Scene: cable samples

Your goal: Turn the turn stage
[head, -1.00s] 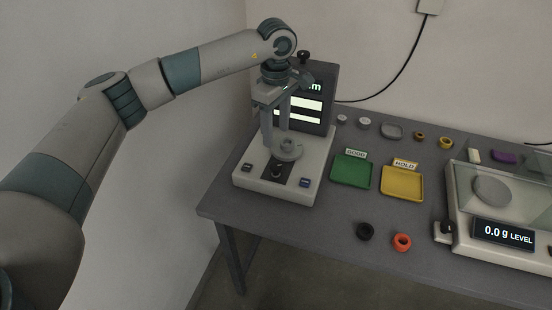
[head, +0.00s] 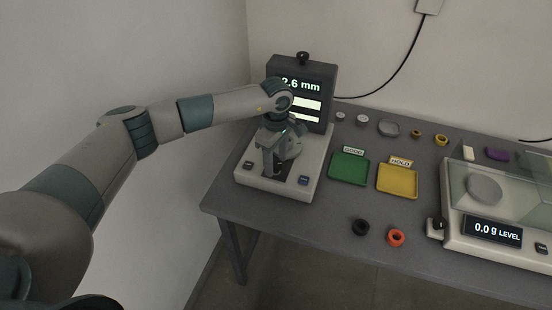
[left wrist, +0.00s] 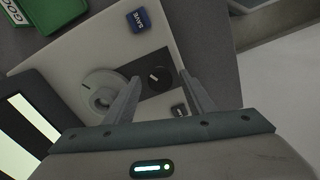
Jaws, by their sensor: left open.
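The measuring device (head: 242,178) has a pale base with a grey round stage (head: 293,150) on it; the stage carries a small ring-shaped part (left wrist: 103,97) in the left wrist view. Beside the stage is a black knob (left wrist: 158,78) with a white mark, on a dark strip. My left gripper (head: 272,170) is open, low over the base. In the left wrist view its fingertips (left wrist: 161,80) lie on either side of the knob; I cannot tell whether they touch it. In the head view the gripper largely hides the knob. My right gripper is not in view.
The device's upright screen (head: 305,85) reads 2.6 mm. A blue SAVE button (left wrist: 138,19) is near the knob. A green tray (head: 349,168) and a yellow tray (head: 397,181) lie to the right, with several rings and a scale (head: 487,245) beyond.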

